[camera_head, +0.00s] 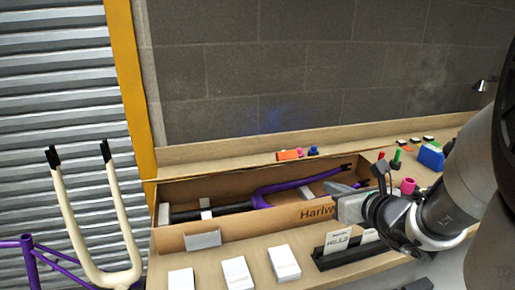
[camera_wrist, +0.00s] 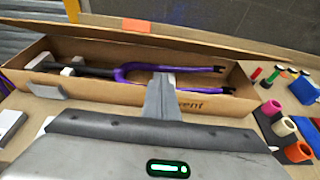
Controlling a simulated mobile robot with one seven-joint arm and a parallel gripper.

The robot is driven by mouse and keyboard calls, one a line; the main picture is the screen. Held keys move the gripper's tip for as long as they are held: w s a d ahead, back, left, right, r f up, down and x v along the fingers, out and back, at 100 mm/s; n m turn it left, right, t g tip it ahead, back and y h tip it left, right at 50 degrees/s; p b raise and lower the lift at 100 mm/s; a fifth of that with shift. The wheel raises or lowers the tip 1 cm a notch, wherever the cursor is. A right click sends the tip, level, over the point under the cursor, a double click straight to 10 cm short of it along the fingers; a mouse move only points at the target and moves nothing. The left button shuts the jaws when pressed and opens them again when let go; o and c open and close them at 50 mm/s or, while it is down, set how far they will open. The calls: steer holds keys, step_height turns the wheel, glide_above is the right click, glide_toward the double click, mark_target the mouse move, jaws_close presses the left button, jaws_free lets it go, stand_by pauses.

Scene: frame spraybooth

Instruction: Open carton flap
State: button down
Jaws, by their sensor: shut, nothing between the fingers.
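A long brown carton (camera_head: 262,222) stands on the bench with its top open. A purple fork (camera_head: 275,192) with a dark steerer tube lies inside, with white pads around it. The carton also shows in the wrist view (camera_wrist: 100,83). Its front wall carries dark lettering, partly covered by my gripper (camera_head: 345,207). My gripper is shut and empty, at the front wall near the right end; its fingers (camera_wrist: 163,88) overlap the wall in the wrist view. I cannot tell whether they touch it. I cannot make out a separate flap clearly.
White cards (camera_head: 237,272) and a black card holder (camera_head: 345,252) lie in front of the carton. Coloured cylinders (camera_wrist: 272,108) and a blue block (camera_head: 430,157) are to the right. A cream fork (camera_head: 95,235) stands at the left. A block wall (camera_head: 300,75) rises behind.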

steer(key=w+a+p, duration=0.2)
steer(key=w, duration=0.9)
steer(key=shift+w+p, duration=0.15)
steer(key=shift+p, duration=0.2)
